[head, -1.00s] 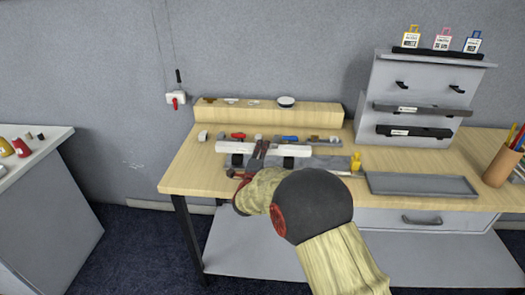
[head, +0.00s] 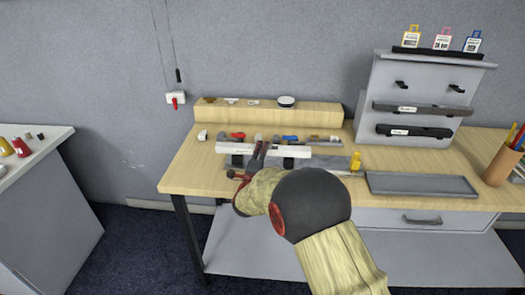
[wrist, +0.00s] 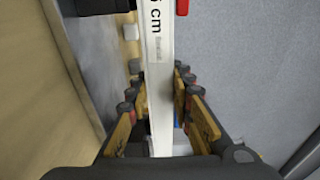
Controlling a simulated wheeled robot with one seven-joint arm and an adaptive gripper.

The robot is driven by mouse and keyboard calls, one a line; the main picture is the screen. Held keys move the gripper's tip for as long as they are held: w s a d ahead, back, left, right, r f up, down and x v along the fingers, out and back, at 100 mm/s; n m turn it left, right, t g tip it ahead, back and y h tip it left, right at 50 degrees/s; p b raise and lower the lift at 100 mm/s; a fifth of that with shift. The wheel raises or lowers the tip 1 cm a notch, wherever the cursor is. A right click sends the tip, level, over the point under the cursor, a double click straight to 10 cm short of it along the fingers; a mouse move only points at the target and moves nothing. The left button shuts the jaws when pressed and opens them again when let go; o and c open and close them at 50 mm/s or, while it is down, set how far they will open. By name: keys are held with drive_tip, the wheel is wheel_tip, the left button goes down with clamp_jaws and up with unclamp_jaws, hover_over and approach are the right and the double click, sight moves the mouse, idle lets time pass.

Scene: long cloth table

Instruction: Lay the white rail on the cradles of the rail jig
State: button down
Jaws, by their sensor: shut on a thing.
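The white rail (head: 315,153) lies lengthwise left to right above the grey rail jig (head: 325,165). My gripper (head: 262,145) is shut on the rail left of its middle. The wrist view shows the fingers (wrist: 157,75) on either side of the rail (wrist: 158,50), which carries printed "cm" lettering. Two black cradles of the jig, a left one (head: 237,160) and a right one (head: 289,163), show just below the rail's near edge. I cannot tell whether the rail touches them. My gripper and arm hide part of the jig's front.
Small tools, one with a red handle (head: 238,135) and one blue (head: 290,138), lie behind the rail before a raised wooden shelf (head: 320,117). A yellow-handled tool (head: 356,161) stands right of the jig. An empty grey tray (head: 420,185) lies farther right.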

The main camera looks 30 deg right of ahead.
drive_tip(key=shift+f, duration=0.55)
drive_tip(key=c, duration=1.5)
unclamp_jaws()
drive_tip(key=shift+f, duration=0.1)
drive_tip(key=v, duration=1.2)
drive_tip(key=s+a+r+n+y+p, duration=0.4)
drive_tip(key=a+r+n+y, duration=0.6)
drive_tip(key=a+r+n, duration=0.35)
drive_tip(key=s+r+n+g+y+p, duration=0.1)
drive_tip(key=s+n+g+p, duration=0.2)
drive_tip(key=s, duration=2.5)
drive_tip(key=n+g, duration=0.5)
drive_tip(key=n, duration=0.4)
drive_tip(key=shift+s+a+r, duration=0.3)
drive_tip(key=shift+a+r, duration=0.1)
